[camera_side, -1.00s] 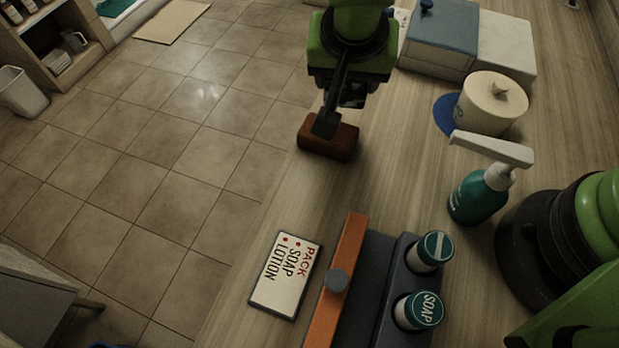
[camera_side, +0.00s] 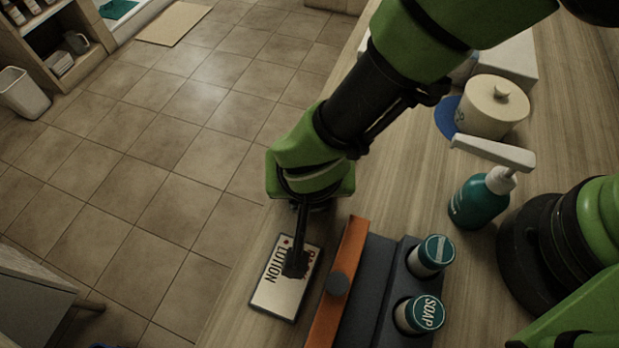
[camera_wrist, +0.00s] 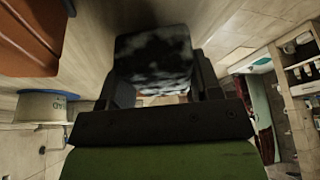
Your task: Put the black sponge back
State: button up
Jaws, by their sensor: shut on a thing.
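My gripper (camera_side: 297,262) is low over the near part of the counter, in front of the list card (camera_side: 275,292), whose upper text it partly hides. In the wrist view my gripper (camera_wrist: 155,95) is shut on a dark mottled block, the black sponge (camera_wrist: 153,58). In the side view the sponge cannot be told apart from the dark fingers. A grey caddy (camera_side: 375,285) with an orange front board (camera_side: 338,285) stands just right of the card. I cannot tell whether the sponge touches anything below.
Two teal-capped bottles (camera_side: 430,255) stand in the caddy. A teal pump bottle (camera_side: 478,203) and a white jar (camera_side: 490,108) on a blue disc stand farther right. The tiled floor lies left of the counter edge.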

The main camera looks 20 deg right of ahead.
jog(key=shift+f, duration=0.5)
jog(key=shift+f, duration=0.1)
jog(key=o, duration=0.8)
jog(key=shift+o, duration=0.2)
jog(key=v, duration=1.2)
jog(key=shift+d, duration=0.1)
